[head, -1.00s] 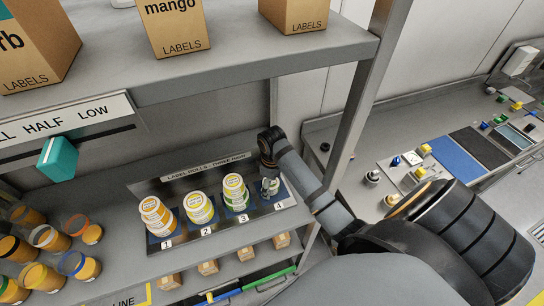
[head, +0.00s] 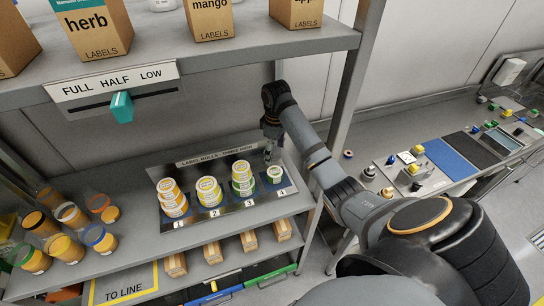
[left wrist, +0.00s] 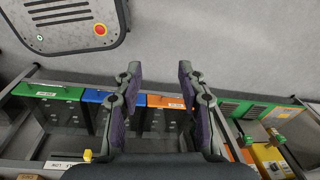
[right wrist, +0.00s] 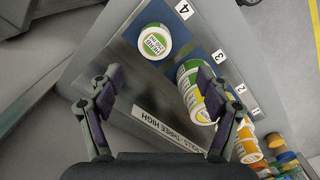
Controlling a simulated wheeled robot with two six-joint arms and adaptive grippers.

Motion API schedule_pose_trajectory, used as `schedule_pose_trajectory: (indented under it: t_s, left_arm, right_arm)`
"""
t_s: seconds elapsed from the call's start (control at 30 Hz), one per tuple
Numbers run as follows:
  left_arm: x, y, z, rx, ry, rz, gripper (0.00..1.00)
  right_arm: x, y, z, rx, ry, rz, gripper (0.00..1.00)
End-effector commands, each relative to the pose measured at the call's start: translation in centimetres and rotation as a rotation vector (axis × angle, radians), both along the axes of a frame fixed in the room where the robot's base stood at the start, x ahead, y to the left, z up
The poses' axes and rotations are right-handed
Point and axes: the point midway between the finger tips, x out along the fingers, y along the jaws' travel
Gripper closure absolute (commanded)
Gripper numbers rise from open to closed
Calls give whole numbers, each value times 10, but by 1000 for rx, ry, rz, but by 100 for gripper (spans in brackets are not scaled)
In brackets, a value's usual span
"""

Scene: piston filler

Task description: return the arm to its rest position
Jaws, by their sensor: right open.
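My right gripper (head: 271,148) is open and empty in the head view. It is just above and behind a single white-and-green label roll (head: 275,175) on place 4 of the label-roll tray (head: 190,173). In the right wrist view this roll (right wrist: 154,41) lies beyond the parted fingertips (right wrist: 160,82), clear of them. Places 1, 2 and 3 hold stacks of rolls: orange-yellow (head: 172,198), yellow (head: 209,191) and green-yellow (head: 242,179). My left gripper (left wrist: 158,75) shows only in the left wrist view, its fingers apart with nothing between them.
An upper shelf (head: 220,58) with label boxes (head: 98,28) overhangs the tray. A shelf post (head: 350,90) stands close to my right arm. Jars (head: 65,247) stand at the left. A counter with buttons (head: 420,165) is at the right. Colored bins (left wrist: 50,92) show below the left gripper.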

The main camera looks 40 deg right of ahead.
Motion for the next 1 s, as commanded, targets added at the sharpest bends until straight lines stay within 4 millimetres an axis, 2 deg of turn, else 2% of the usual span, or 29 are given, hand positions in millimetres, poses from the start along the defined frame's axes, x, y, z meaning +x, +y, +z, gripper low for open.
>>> schedule_pose_trajectory:
  t_s: [0.1, 0.23, 0.33, 0.47, 0.57, 0.67, 0.7, 0.8, 1.0]
  left_arm:
    - [19, -4, 1, -5, -29, 0, 60]
    - [30, -19, 1, -24, -47, 5, 60]
    - [28, -25, 1, -30, -43, 8, 60]
    - [18, -21, 0, -26, -28, 8, 60]
    - [11, -15, 0, -19, -17, 5, 60]
    - [9, -13, -1, -16, -13, 5, 60]
    - [9, -13, 0, -16, -14, 5, 60]
    - [12, -13, 0, -16, -18, 4, 60]
    - [15, -13, 0, -16, -24, 5, 60]
  right_arm:
    - [0, 0, 0, 0, 0, 0, 22]
    - [0, 0, 0, -1, 0, 0, 22]
    - [0, 0, 0, -1, 0, 0, 22]
    - [-1, 1, -2, -1, 0, 0, 22]
    - [-11, 11, -18, -16, -9, -9, 22]
    - [-40, 36, -53, -43, -44, -41, 22]
    - [-56, 48, -66, -51, -68, -61, 22]
    - [-94, 74, -87, -57, -129, -124, 22]
    - [-148, 101, -94, -42, -216, -232, 22]
